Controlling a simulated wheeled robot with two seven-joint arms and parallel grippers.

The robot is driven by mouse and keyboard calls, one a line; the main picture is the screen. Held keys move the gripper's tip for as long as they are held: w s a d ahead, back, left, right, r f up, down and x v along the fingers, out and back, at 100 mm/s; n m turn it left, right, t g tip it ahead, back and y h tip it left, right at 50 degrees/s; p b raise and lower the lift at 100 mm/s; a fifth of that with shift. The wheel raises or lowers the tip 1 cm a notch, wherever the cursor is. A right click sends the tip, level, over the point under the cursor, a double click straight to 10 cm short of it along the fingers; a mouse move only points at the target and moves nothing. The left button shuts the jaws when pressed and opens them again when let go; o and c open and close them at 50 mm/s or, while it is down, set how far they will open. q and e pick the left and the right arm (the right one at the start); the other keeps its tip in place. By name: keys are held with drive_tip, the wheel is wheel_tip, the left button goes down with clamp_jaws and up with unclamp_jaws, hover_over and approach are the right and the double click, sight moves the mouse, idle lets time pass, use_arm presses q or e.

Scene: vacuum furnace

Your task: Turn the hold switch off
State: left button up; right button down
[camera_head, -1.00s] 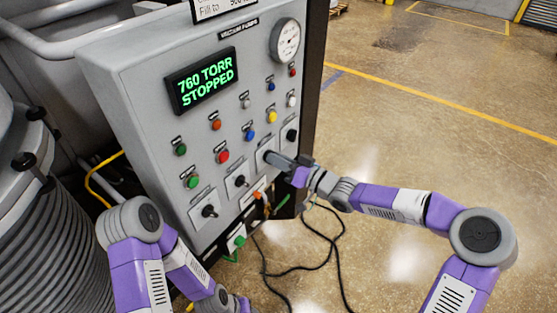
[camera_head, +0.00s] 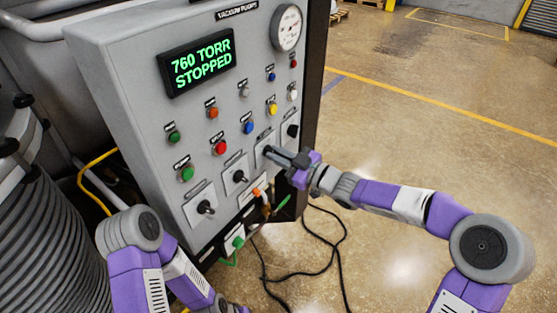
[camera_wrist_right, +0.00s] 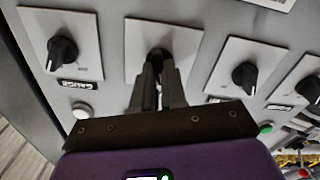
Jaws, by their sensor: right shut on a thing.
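The control panel (camera_head: 140,95) carries a row of black rotary switches on pale square plates. My right gripper (camera_head: 272,153) is at the second switch from the right of that row. In the right wrist view the gripper (camera_wrist_right: 157,72) is shut on this switch's black knob (camera_wrist_right: 160,53), with one finger on each side. The fingers hide most of the knob, so its pointer direction cannot be read. The label of this switch is not readable, so I cannot confirm its name.
Neighbouring switches are close: one labelled GAUGE (camera_wrist_right: 63,50) and another (camera_wrist_right: 244,75) on the other side. Coloured buttons, such as a red one (camera_head: 220,147), sit above. The display (camera_head: 197,62) reads 760 TORR STOPPED. Black cables (camera_head: 300,268) lie on the floor.

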drive_tip(key=shift+n+b, duration=0.6)
drive_tip(key=shift+n, duration=0.5)
drive_tip(key=c, duration=1.2)
unclamp_jaws()
drive_tip(key=shift+s, duration=0.1)
drive_tip(key=p+v, duration=0.1)
drive_tip(key=v, duration=0.6)
drive_tip(key=shift+s+d+p, duration=0.15)
drive_tip(key=shift+d+p, duration=0.05)
drive_tip(key=shift+p, duration=0.15)
